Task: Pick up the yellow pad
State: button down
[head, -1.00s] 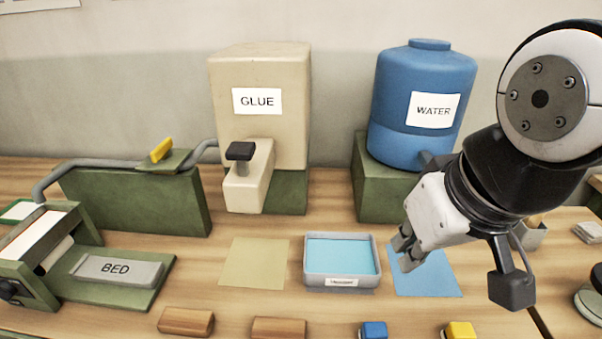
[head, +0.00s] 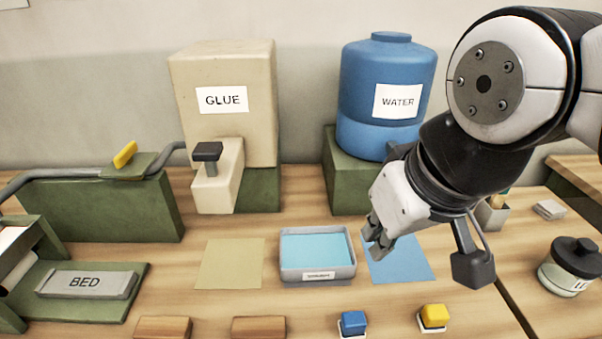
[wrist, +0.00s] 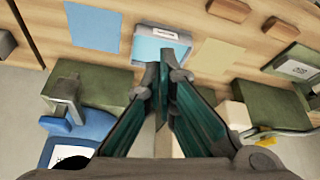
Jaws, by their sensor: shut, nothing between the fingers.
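A small yellow block on a white base (head: 433,318), perhaps the yellow pad, sits at the front edge of the head view, right of a similar blue block (head: 353,323). A flat pale yellow sheet (head: 230,263) lies left of the grey tray; it also shows in the wrist view (wrist: 217,57). My gripper (head: 376,241) is shut and empty. In the head view it is over the far left part of the blue sheet (head: 405,263), beyond and left of the yellow block. The yellow block is not visible in the wrist view.
The grey tray (head: 318,276) with a light blue surface sits between the two sheets. A glue dispenser (head: 257,120) and blue water tank (head: 385,130) stand behind. Two wooden blocks (head: 258,328) lie in front. A dark-lidded jar (head: 570,268) is at right.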

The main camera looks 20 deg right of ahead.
aim_at(433, 318)
jog(key=k+l+u, duration=0.1)
jog(key=l, duration=0.3)
jog(key=k+l+u, duration=0.1)
jog(key=l, duration=0.3)
jog(key=k+l+u, duration=0.1)
jog(key=l, duration=0.25)
jog(key=k+l+u, duration=0.1)
jog(key=k+l, duration=0.15)
jog(key=l, duration=0.15)
jog(key=l+u, duration=0.1)
jog(key=l, duration=0.3)
jog(key=k+l+u, duration=0.1)
jog(key=l, duration=0.25)
